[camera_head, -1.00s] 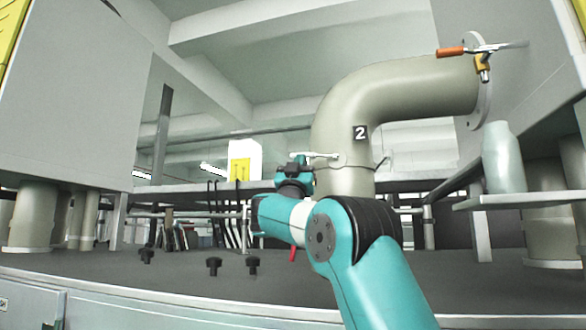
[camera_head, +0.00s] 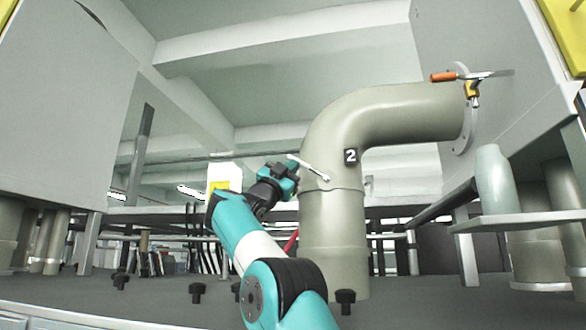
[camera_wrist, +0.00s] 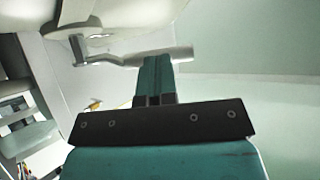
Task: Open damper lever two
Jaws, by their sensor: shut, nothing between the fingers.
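The damper lever (camera_head: 308,167) is a pale handle on the collar of the thick grey elbow pipe (camera_head: 318,130) marked 2. It slants from upper left down to the pipe at lower right. My gripper (camera_head: 292,168) is beside the lever's outer end, left of the pipe. In the wrist view the lever's handle (camera_wrist: 180,54) lies across the tip of my gripper (camera_wrist: 153,60), its crank reaching left to the pipe. The fingers are shut and hold nothing. I cannot tell whether they touch the handle.
An orange-handled lever (camera_head: 443,76) sits on the pipe's flange at upper right. A pale bottle-shaped thing (camera_head: 494,178) stands on a shelf (camera_head: 520,222) at right. Several black knobs (camera_head: 197,292) stand on the dark worktop (camera_head: 165,305). A grey cabinet (camera_head: 65,110) fills the left.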

